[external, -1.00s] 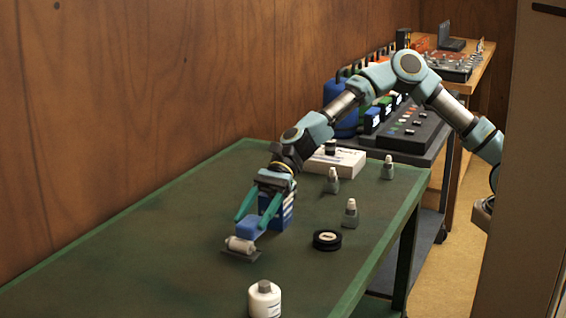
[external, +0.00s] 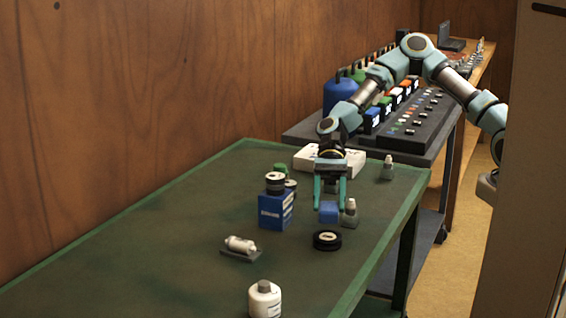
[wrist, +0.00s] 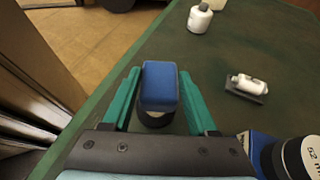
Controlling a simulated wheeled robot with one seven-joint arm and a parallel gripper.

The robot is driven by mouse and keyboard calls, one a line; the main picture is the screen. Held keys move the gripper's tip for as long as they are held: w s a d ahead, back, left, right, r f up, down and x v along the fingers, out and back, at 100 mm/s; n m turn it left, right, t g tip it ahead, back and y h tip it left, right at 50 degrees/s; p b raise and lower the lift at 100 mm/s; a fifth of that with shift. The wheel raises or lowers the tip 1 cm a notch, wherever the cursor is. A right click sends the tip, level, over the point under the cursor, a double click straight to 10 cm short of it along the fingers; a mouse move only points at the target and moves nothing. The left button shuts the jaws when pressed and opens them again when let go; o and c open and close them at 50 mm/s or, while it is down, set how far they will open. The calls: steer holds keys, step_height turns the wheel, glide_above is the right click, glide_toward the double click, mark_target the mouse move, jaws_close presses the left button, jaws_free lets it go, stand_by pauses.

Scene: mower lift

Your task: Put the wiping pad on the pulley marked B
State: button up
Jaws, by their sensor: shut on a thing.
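The wiping pad, a blue block (external: 329,212), is held between the teal fingers of my gripper (external: 329,207). It also shows between the fingers in the wrist view (wrist: 159,86). A low black pulley (external: 327,240) with a pale label lies on the green table below the pad; its lettering is too small to read. In the wrist view the pad hides most of this pulley (wrist: 155,119). The pad appears apart from the pulley and above it. Another black pulley (external: 275,182) rests on a blue box (external: 275,211) to the left.
A white bottle lies on a dark holder (external: 241,256) at left; another bottle (external: 265,300) stands at the front. A small grey bottle (external: 349,214) stands close behind my gripper, and another (external: 388,169) farther back. A white box (external: 305,158) lies behind. The table (external: 170,245) is clear at left.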

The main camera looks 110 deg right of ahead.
mark_target(328, 218)
steer(key=shift+f, duration=2.15)
steer(key=o, duration=1.4)
steer(key=shift+f, duration=0.1)
steer(key=shift+c, duration=0.2)
steer(key=b+v, duration=0.1)
steer(key=v, duration=1.1)
